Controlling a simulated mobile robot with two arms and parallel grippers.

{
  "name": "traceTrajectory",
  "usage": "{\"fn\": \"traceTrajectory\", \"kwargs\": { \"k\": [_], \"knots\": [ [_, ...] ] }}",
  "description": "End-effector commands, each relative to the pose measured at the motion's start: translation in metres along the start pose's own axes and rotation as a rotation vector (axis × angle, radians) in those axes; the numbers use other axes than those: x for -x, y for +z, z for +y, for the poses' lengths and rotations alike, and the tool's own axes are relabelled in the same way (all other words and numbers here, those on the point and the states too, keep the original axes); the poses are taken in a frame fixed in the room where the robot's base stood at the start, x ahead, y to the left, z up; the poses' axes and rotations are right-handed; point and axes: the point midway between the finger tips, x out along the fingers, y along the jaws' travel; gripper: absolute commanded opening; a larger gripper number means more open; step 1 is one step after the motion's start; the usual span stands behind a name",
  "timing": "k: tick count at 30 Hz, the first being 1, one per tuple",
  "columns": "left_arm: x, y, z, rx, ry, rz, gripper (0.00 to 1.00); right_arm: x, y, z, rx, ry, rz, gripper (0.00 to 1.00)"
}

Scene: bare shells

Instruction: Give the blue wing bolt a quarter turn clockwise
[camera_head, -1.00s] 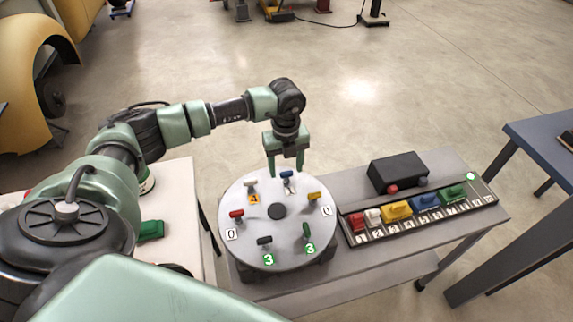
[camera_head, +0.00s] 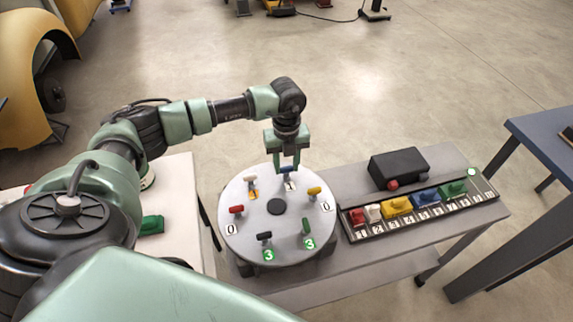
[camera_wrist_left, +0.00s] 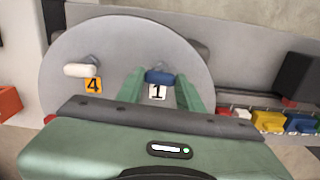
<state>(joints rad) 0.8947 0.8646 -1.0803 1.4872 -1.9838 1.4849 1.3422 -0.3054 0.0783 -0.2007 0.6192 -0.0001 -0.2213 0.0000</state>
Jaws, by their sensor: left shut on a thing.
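The blue wing bolt (camera_head: 287,169) stands at the far edge of a round grey disc (camera_head: 250,220), with a white label 1 beside it. My left gripper (camera_head: 289,168) comes down from above and is shut on this bolt. In the left wrist view the blue wing bolt (camera_wrist_left: 160,77) lies crosswise between the two green fingers (camera_wrist_left: 160,90), its wings level in the picture. The fingers hide part of the bolt in the head view. My right gripper is not in view.
Other wing bolts stand around the disc: white (camera_head: 250,181), yellow (camera_head: 314,190), red (camera_head: 236,210), black (camera_head: 264,236) and green (camera_head: 306,226). A numbered rail (camera_head: 480,186) with coloured blocks and a black box (camera_head: 399,166) lie to the right on the bench.

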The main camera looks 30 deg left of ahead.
Motion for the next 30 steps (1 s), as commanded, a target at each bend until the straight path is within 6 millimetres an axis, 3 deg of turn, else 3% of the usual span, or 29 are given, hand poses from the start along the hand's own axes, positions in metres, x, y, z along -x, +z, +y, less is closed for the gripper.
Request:
{"fn": "traceTrajectory", "kwargs": {
  "k": [30],
  "knots": [
    [-0.004, 0.001, 0.000, -0.888, 0.000, -0.004, 0.00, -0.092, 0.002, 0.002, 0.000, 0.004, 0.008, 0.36]
  ]
}}
